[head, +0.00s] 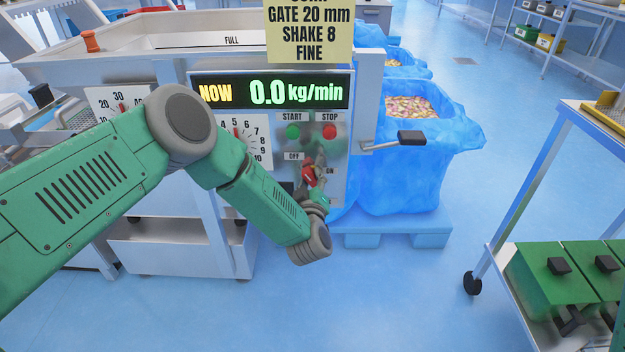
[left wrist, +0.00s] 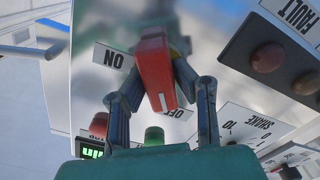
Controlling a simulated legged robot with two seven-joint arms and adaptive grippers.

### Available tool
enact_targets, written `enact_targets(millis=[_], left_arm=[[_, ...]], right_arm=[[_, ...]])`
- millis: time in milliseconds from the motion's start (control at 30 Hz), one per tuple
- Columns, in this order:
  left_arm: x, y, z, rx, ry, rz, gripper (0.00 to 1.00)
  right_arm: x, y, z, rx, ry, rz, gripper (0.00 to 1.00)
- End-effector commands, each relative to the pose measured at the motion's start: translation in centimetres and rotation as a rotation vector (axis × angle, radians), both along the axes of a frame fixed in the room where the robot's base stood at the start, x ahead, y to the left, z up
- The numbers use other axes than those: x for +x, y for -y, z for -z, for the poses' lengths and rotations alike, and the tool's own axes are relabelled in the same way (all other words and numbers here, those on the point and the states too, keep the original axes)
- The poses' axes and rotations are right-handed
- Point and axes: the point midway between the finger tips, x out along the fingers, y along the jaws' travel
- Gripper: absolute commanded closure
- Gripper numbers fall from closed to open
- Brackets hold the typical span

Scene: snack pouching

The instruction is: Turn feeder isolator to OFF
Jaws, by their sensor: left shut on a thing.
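The feeder isolator is a red handle (head: 308,176) low on the feeder's grey control panel. The OFF label (head: 293,156) is at its upper left and the ON label (head: 330,171) at its right. My left gripper (head: 314,182) is at the panel, shut on the handle. In the left wrist view the red handle (left wrist: 155,72) sits between the two fingers. Its white-marked end lies close to the OFF label (left wrist: 180,110), while the ON label (left wrist: 113,57) is at the other side. I cannot tell whether it has reached OFF. My right gripper is out of view.
The green START button (head: 293,132) and red STOP button (head: 330,132) are just above. The display (head: 270,92) reads 0.0 kg/min. A crank handle (head: 400,140) juts out at the panel's right.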

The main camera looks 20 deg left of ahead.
Motion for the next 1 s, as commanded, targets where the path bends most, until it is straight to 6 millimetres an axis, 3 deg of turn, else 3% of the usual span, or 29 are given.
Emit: enact_targets(millis=[67,100,133,167,567,1000], left_arm=[[0.1,-0.2,-0.4,0.0,0.011,-0.006,1.0],[0.1,-0.2,-0.4,0.001,0.011,-0.007,0.7],[0.1,-0.2,-0.4,0.001,0.011,-0.008,0.59],[0.1,-0.2,-0.4,0.001,0.01,-0.007,0.57],[-0.5,0.1,0.1,0.001,-0.001,-0.002,0.57],[-8.7,2.4,0.1,0.001,-0.001,-0.003,0.57]], right_arm=[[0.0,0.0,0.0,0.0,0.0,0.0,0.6],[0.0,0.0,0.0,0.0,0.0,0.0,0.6],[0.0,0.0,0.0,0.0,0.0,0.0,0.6],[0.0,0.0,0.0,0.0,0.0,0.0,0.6],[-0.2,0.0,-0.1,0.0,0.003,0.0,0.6],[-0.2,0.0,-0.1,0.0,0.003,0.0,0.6]])
